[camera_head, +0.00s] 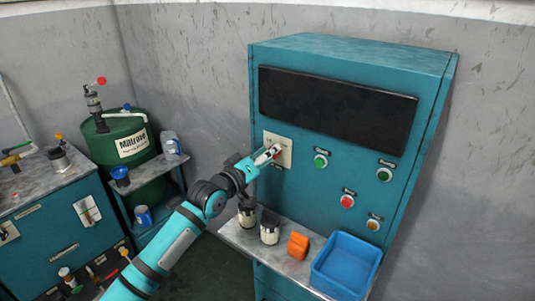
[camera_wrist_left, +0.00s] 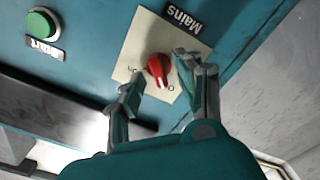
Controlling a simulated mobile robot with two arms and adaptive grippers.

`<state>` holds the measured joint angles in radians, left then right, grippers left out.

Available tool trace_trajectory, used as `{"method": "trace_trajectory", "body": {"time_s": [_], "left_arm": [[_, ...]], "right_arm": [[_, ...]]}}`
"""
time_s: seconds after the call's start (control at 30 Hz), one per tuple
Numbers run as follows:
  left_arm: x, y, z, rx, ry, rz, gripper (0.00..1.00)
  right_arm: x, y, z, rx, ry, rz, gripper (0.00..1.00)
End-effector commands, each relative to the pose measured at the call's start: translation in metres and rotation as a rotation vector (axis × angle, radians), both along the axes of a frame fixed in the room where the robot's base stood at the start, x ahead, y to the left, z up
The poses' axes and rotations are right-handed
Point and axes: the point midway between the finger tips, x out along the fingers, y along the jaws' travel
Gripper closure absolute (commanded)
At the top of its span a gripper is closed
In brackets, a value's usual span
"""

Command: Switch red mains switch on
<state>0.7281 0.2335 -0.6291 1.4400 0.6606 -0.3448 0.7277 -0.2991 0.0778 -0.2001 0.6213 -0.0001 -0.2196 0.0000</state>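The red mains switch (camera_wrist_left: 158,68) is a rotary knob on a pale square plate (camera_wrist_left: 138,50) labelled "Mains", seen upside down in the left wrist view. In the head view the plate (camera_head: 284,142) is on the left of the teal cabinet front, and the gripper mostly hides the knob. My left gripper (camera_head: 269,154) is at the plate. In the left wrist view its two fingers are apart, one on each side of the red knob. I cannot tell whether either finger touches it. My right gripper is not in view.
The teal cabinet (camera_head: 350,58) also carries green buttons (camera_head: 321,161), a red button (camera_head: 347,201) and a dark panel (camera_head: 335,105). On the ledge below are a blue bin (camera_head: 346,262), an orange object (camera_head: 298,246) and dark-topped cylinders. A green barrel (camera_head: 112,143) stands left.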

Motion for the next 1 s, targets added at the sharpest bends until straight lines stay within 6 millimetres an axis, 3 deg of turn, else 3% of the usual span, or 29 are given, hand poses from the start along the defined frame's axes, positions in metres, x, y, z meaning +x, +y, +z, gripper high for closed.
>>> {"method": "trace_trajectory", "body": {"time_s": [0.07, 0.33, 0.77, 1.0], "left_arm": [[-0.0002, 0.0001, -0.0002, 0.000, 0.000, 0.000, 0.64], [-0.0003, 0.0003, -0.0004, 0.000, 0.000, 0.000, 1.00], [-0.0004, 0.0004, -0.0009, 0.028, -0.018, 0.000, 1.00], [-0.0006, 0.0002, -0.0019, 0.134, -0.094, 0.000, 1.00]], "right_arm": [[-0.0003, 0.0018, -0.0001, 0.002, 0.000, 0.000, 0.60], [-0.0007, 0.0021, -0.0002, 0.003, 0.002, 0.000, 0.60], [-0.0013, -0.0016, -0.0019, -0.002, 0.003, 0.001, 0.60], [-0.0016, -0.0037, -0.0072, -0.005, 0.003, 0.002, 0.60]]}}
